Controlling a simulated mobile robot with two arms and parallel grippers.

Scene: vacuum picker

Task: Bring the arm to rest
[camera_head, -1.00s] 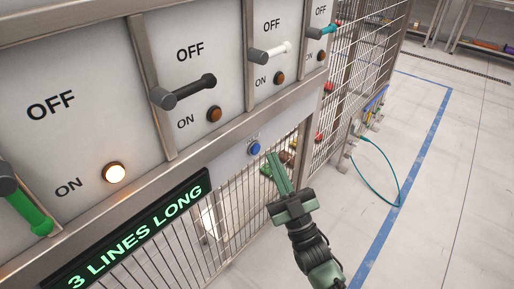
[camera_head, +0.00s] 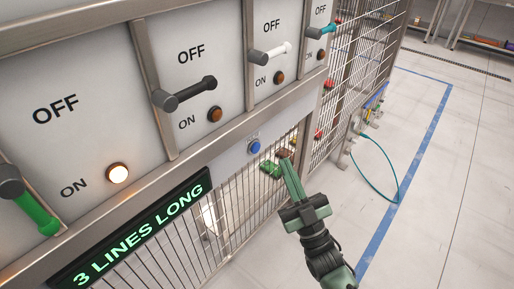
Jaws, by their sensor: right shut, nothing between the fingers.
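My right gripper (camera_head: 286,166) comes in from the bottom right. Its green fingers are together with nothing between them. The fingertips are in front of the wire mesh, right of and a little below the blue button (camera_head: 254,147) on the panel, and apart from it. My left gripper does not show.
The panel has several levers: green (camera_head: 36,214) down at ON beside a lit lamp (camera_head: 118,173), then black (camera_head: 190,92), white (camera_head: 272,51) and teal (camera_head: 321,31) by dim lamps. A teal hose (camera_head: 378,185) loops over the open floor.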

